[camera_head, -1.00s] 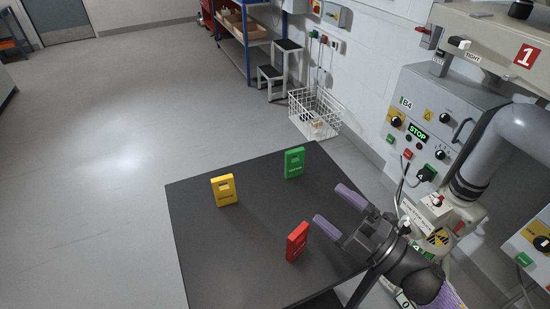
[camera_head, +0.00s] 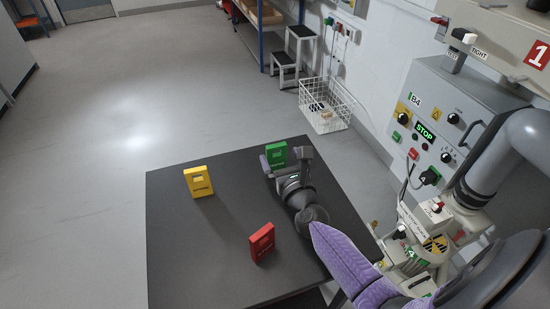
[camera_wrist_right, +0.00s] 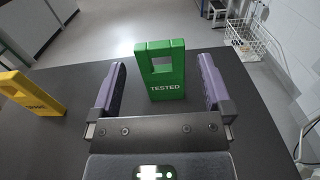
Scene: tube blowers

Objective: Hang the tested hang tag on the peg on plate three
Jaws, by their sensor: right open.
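The green hang tag (camera_head: 276,154) stands upright near the far right edge of the black table. In the right wrist view the same green tag (camera_wrist_right: 165,76) reads "TESTED" and has a window near its top. My right gripper (camera_head: 275,165) is at the green tag, partly covering it in the head view. In the wrist view its purple fingers (camera_wrist_right: 162,85) are open, one on each side of the tag, with gaps between. My left gripper is not in view. No peg or plate three can be made out.
A yellow tag (camera_head: 199,181) and a red tag (camera_head: 262,242) stand on the black table (camera_head: 190,250). A grey machine with a control panel (camera_head: 440,130) is at the right. A white wire basket (camera_head: 326,108) stands on the floor beyond.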

